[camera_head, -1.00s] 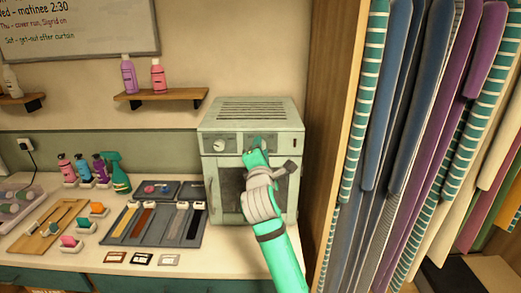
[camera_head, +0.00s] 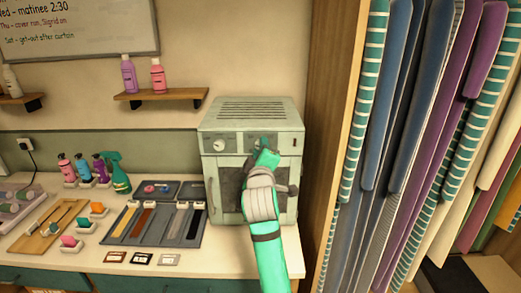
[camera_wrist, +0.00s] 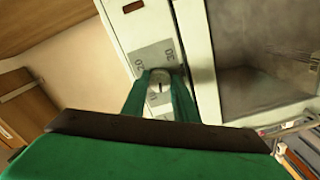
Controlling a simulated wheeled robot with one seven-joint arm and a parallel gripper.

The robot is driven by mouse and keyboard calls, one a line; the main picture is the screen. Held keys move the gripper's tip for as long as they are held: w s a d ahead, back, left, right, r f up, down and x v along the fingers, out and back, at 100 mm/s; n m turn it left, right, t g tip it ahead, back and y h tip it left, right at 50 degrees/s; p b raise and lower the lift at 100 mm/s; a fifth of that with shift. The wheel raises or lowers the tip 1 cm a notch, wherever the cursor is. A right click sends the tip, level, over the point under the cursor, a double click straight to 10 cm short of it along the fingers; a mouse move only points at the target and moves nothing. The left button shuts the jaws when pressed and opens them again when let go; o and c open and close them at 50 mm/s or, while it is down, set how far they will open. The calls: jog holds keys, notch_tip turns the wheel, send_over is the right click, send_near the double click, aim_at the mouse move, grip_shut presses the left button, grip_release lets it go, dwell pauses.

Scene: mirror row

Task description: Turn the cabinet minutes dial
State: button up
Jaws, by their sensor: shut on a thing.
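The cabinet (camera_head: 252,112) is a pale green box with a vented top, standing on the counter. Its front panel has a round dial (camera_head: 219,145) on the left, clear of my gripper. My gripper (camera_head: 264,147) is at the right part of the panel, hiding most of that spot. In the wrist view, its two green fingers (camera_wrist: 160,82) are closed on either side of a small light grey knob, the minutes dial (camera_wrist: 160,92), which has a dark mark. A grey scale plate (camera_wrist: 153,56) with numbers including 20 and 30 lies behind it.
A tall rack of hanging fabrics (camera_head: 410,130) with a wooden side panel (camera_head: 331,110) stands close on the right.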

jog(key=m, duration=2.4)
jog(key=shift+f, duration=0.15)
jog(key=shift+m, duration=0.3)
jog(key=shift+a, duration=0.1)
jog(key=o, duration=1.1)
jog(key=shift+c, duration=0.2)
jog(key=s, duration=1.1)
